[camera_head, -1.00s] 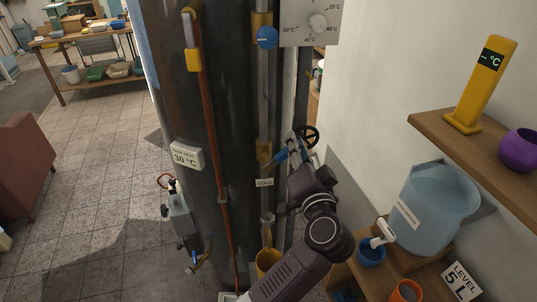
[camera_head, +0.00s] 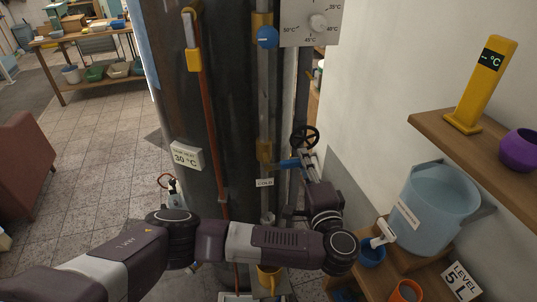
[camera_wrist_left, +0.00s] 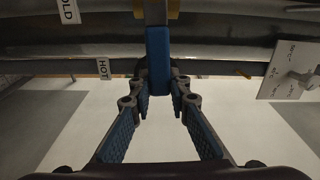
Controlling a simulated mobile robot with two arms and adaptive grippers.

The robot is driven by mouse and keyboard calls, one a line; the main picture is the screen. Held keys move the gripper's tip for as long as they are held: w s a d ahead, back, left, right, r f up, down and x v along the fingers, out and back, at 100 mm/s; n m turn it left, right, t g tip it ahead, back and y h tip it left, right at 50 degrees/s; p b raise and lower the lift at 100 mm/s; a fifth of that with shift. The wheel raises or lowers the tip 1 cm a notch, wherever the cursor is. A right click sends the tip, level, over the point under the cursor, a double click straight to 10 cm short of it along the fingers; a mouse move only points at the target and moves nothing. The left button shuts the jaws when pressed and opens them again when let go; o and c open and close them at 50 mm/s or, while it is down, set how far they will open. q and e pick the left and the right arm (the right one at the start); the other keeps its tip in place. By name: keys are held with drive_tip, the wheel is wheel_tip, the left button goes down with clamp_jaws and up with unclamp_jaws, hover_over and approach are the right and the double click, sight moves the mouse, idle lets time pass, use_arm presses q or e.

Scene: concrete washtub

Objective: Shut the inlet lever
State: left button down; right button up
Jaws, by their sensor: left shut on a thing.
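The blue lever (camera_head: 289,164) juts out to the right from the cold pipe, just above the "COLD" label (camera_head: 265,182), and lies about level. My left gripper (camera_head: 303,162) is shut on its outer end, with my arm reaching across from the left. In the left wrist view the blue lever (camera_wrist_left: 158,55) runs down between the fingertips of my left gripper (camera_wrist_left: 160,88), which hold its end. The fingertips partly hide the lever's end. My right gripper is not in view.
A dark tank (camera_head: 225,110) stands behind my arm, with a black handwheel (camera_head: 305,137) just above my gripper. A light blue bucket (camera_head: 436,200) and a wooden shelf (camera_head: 480,160) are at the right.

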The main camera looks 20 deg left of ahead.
use_arm(q)
drive_tip(key=c, duration=2.2)
unclamp_jaws()
drive_tip(key=shift+f+m, duration=0.2)
drive_tip(key=shift+m, duration=0.1)
drive_tip(key=o, duration=0.4)
drive_tip(key=shift+d, duration=0.1)
drive_tip(key=p+v, duration=0.6)
drive_tip(key=v, duration=0.1)
